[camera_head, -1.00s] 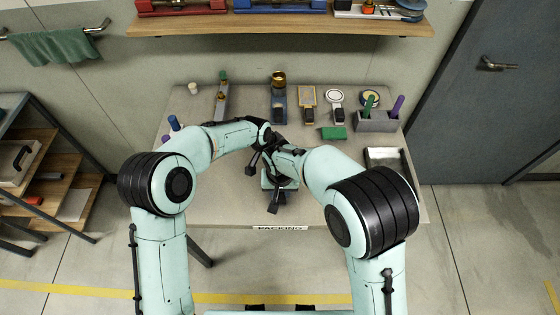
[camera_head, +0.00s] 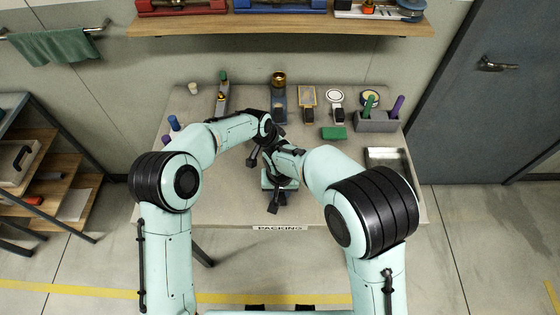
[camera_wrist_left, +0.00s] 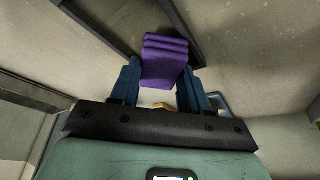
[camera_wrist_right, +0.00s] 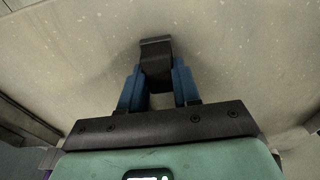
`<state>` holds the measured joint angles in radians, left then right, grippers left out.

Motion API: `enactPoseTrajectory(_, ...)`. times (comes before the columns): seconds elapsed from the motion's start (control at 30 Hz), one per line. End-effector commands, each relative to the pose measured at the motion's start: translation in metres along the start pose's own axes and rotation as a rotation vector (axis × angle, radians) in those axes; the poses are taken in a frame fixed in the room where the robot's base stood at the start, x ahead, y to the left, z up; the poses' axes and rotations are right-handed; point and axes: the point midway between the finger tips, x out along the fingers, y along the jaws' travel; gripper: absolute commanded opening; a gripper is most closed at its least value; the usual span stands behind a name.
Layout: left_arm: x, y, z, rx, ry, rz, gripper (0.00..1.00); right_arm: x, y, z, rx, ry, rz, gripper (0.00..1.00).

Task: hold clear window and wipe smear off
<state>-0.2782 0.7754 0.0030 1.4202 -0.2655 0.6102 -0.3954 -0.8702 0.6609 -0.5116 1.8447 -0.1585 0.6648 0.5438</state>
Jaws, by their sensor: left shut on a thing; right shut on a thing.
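My left gripper (camera_wrist_left: 161,88) is shut on a folded purple cloth (camera_wrist_left: 165,60), which sticks out past its blue fingers. Dark straight bars (camera_wrist_left: 182,28) lie beyond the cloth in the left wrist view; I cannot tell whether they frame the clear window. My right gripper (camera_wrist_right: 156,88) is shut on a dark, flat-ended piece (camera_wrist_right: 155,58). In the head view the right gripper (camera_head: 276,192) is low over the table's front middle, close to the left hand. The clear pane and any smear cannot be made out; the arms crowd that spot.
The table (camera_head: 220,190) has free room at front left and front right. Several tools line the back. A shelf (camera_head: 300,27) is above.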

Motion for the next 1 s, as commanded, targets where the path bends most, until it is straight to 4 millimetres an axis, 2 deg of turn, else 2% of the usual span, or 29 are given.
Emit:
enactPoseTrajectory(0.03,0.002,0.0,0.002,0.0,-0.003,0.001,0.21,0.006,0.003,0.006,0.0,-0.017,0.01,0.0)
enactPoseTrajectory(0.6,-0.005,0.017,0.018,0.001,-0.004,0.001,0.21,0.006,0.003,0.006,0.0,-0.017,0.01,0.0)
enactPoseTrajectory(1.0,-0.006,0.019,0.019,0.0,-0.003,0.001,0.21,0.006,0.003,0.006,0.0,-0.017,0.01,0.0)
